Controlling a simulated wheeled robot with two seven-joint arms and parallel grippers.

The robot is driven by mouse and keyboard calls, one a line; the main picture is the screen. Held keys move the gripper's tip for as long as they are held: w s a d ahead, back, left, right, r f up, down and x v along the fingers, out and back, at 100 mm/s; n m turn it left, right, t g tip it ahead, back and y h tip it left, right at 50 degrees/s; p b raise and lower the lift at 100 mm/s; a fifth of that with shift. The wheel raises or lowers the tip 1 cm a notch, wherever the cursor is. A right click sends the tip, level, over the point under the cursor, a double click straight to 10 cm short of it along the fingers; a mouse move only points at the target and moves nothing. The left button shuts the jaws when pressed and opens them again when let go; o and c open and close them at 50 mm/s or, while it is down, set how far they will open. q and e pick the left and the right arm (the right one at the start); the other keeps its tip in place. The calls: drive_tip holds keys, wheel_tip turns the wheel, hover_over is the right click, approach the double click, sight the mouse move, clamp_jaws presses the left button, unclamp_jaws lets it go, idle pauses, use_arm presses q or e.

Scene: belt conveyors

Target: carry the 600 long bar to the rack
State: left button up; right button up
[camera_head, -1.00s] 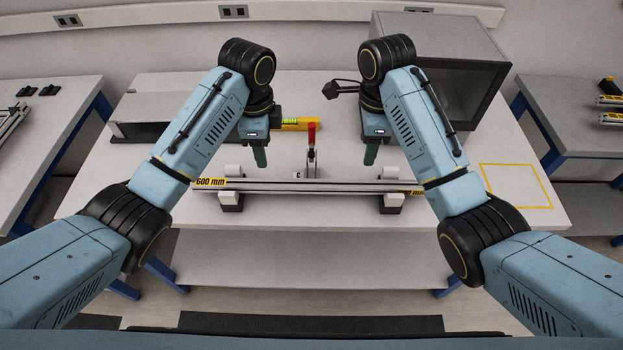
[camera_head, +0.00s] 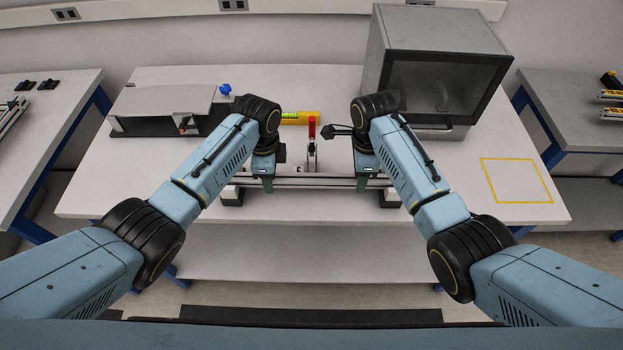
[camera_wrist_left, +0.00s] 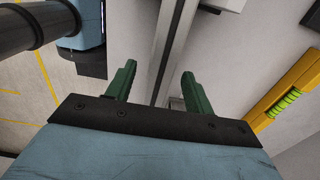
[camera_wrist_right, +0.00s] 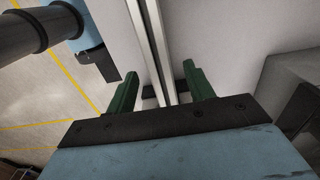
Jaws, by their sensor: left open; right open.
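The long bar (camera_head: 312,183), a slim silver-grey profile, lies level across two dark supports with white tops near the front of the centre table. Its 600 mm label is hidden behind my arms. My left gripper (camera_head: 267,185) is open at the bar's left part; in the left wrist view the bar (camera_wrist_left: 166,50) runs between its green fingers (camera_wrist_left: 158,85). My right gripper (camera_head: 361,184) is open at the right part; in the right wrist view the bar (camera_wrist_right: 152,45) passes between its fingers (camera_wrist_right: 158,85). I cannot tell which thing is the rack.
A red-handled clamp (camera_head: 312,140) stands behind the bar's middle. A yellow level (camera_head: 302,118), a grey machine (camera_head: 165,108) and a large grey box (camera_head: 435,60) stand behind. A yellow outlined square (camera_head: 516,181) marks free table at right. Side tables hold yellow-labelled bars (camera_head: 612,96) at right.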

use_arm(q)
drive_tip(key=shift+f, duration=0.45)
use_arm(e)
drive_tip(key=shift+f, duration=0.5)
use_arm(q)
clamp_jaws()
use_arm(e)
clamp_jaws()
drive_tip(key=shift+r, duration=0.1)
